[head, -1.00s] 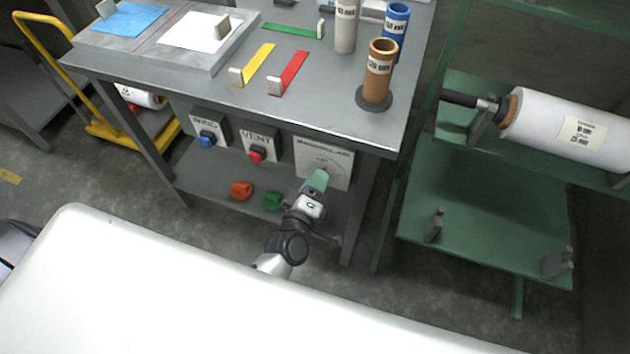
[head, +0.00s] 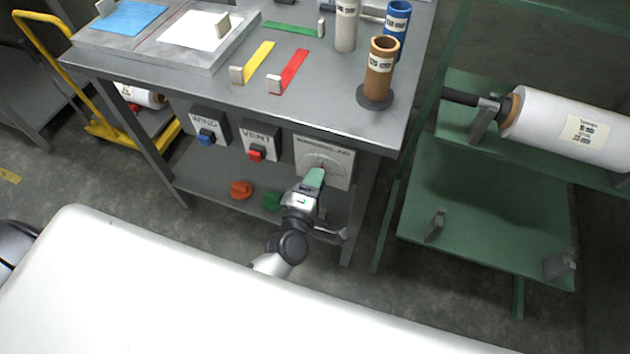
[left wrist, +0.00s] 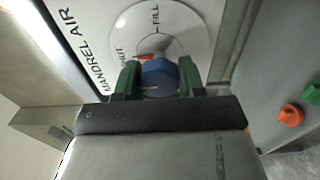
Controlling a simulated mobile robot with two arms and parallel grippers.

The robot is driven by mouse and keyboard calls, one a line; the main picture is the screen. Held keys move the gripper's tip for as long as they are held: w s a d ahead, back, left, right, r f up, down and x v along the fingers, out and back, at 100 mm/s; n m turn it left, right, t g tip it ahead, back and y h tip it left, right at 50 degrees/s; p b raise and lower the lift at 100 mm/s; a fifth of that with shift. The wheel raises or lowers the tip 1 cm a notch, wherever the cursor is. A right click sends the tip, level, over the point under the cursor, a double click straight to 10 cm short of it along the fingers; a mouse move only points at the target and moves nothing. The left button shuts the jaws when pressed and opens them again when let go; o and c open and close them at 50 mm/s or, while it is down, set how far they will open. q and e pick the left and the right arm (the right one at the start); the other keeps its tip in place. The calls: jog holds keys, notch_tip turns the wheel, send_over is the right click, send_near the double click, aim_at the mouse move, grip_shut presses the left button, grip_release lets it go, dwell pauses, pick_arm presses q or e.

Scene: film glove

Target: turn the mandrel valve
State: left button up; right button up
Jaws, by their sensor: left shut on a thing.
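The mandrel air panel (head: 338,160) is a white plate with a dial on the front of the bench, at its right end. In the left wrist view the plate (left wrist: 110,30) shows the words MANDREL AIR, SHUT and FILL. The valve knob (left wrist: 158,74) is blue, with a red pointer (left wrist: 146,57) by its top. My left gripper (left wrist: 158,78) is shut on the knob, with one green finger on each side. In the head view the gripper (head: 316,178) is at the lower part of the panel and hides the knob. My right gripper is not in view.
The WIND (head: 207,133) and VENT (head: 257,150) switch boxes are left of the panel. An orange knob (head: 241,189) and a green knob (head: 271,201) lie on the lower shelf. A green rack (head: 470,215) with a white roll (head: 565,125) stands at right.

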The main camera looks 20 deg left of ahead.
pick_arm(q)
jog(key=o, duration=0.9)
jog(key=s, duration=1.1)
jog(key=shift+a+b, duration=0.2)
jog(key=shift+b, duration=0.2)
jog(key=s+f+m+g+h+p, duration=0.1)
jog(key=s+f+m+g, duration=0.25)
jog(key=f, duration=0.35)
jog(key=s+a+f+m+g+p, duration=0.15)
jog(key=f+m, duration=0.25)
jog(key=f, duration=0.4)
jog(key=s+f+m+g+h+p, duration=0.1)
jog(key=s+f+m+g, duration=0.25)
jog(key=f, duration=0.35)
jog(key=s+a+f+m+g+y, duration=0.1)
jog(key=s+a+f+m+g, duration=0.1)
jog(key=s, duration=0.4)
jog(key=s+a+f+m+g+p, duration=0.1)
jog(key=s+a+f+m+g, duration=0.2)
jog(key=s+f, duration=0.3)
jog(key=s+a+f+m+g+y, duration=0.1)
jog(key=s+a+f+m+g, duration=0.2)
jog(key=s, duration=0.3)
jog(key=shift+s+f+m+g+y+p, duration=0.25)
jog(key=shift+s+f+m+y+p, duration=0.05)
jog(key=shift+f+m, duration=0.45)
